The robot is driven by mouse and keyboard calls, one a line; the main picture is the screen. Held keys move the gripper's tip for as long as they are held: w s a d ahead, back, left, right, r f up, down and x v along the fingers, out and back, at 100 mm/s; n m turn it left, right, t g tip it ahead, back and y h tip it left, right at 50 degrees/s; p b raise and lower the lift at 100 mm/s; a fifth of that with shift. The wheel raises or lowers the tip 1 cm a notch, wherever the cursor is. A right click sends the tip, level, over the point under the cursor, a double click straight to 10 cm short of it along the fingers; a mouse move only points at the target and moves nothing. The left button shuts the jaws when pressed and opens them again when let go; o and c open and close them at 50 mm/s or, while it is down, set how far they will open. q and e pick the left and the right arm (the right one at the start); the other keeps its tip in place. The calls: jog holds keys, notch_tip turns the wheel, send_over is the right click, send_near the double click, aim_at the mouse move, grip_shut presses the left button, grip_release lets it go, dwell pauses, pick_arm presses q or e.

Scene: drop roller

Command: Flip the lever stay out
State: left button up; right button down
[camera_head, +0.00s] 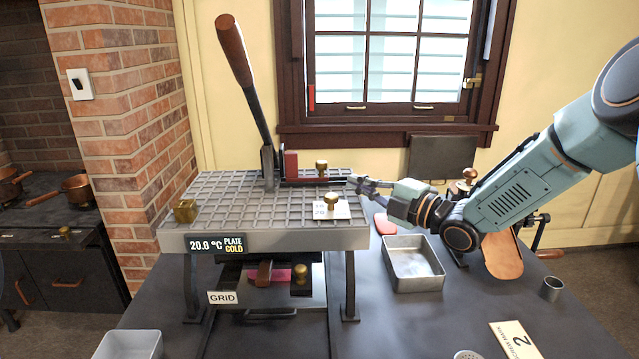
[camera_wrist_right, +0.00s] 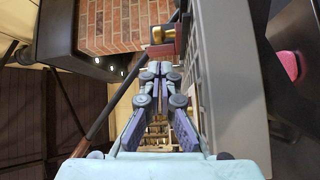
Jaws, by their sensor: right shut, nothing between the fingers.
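A long lever (camera_head: 243,70) with a brown wooden handle and dark shaft stands at the back of the grid-topped press plate (camera_head: 225,205), leaning to the left. A dark red piece (camera_head: 291,165) stands beside its base; I cannot tell for sure which part is the stay. A brass knob (camera_head: 322,168) is just right of it. My right gripper (camera_head: 352,183) is shut and empty at the plate's right edge, apart from the knob. In the right wrist view its closed fingertips (camera_wrist_right: 158,68) point toward a red block with a brass knob (camera_wrist_right: 162,35); the lever shaft (camera_wrist_right: 105,115) runs diagonally at left.
A metal tray (camera_head: 413,265) stands on the dark table below my right forearm. A copper-handled crank stands at right.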

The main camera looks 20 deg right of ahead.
jog(key=a, duration=0.1)
jog(key=a+r, duration=0.1)
jog(key=shift+w+a+n, duration=0.1)
jog(key=shift+a+n, duration=0.2)
jog(key=shift+a, duration=0.05)
jog(key=w, duration=0.3)
jog(key=shift+w+f, duration=0.25)
jog(key=shift+f, duration=0.05)
jog(key=w+a, duration=0.3)
jog(key=shift+w+a+r+b, duration=0.1)
jog(key=shift+a+r+b, duration=0.05)
jog(key=shift+r+b, duration=0.15)
jog(key=shift+w+a+r, duration=0.15)
jog(key=shift+a, duration=0.15)
jog(key=shift+w+d+f, duration=0.2)
jog(key=shift+w+d, duration=0.25)
jog(key=shift+w, duration=0.05)
jog(key=shift+a+r, duration=0.1)
jog(key=shift+a, duration=0.25)
jog(key=d, duration=0.2)
jog(key=s+d, duration=0.1)
jog(key=d, duration=0.2)
jog(key=shift+s+p, duration=0.2)
jog(key=shift+p, duration=0.15)
jog(key=shift+d, duration=0.15)
jog(key=shift+a, duration=0.25)
jog(key=shift+d, duration=0.1)
jog(key=shift+s+d, duration=0.1)
jog(key=shift+s, duration=0.1)
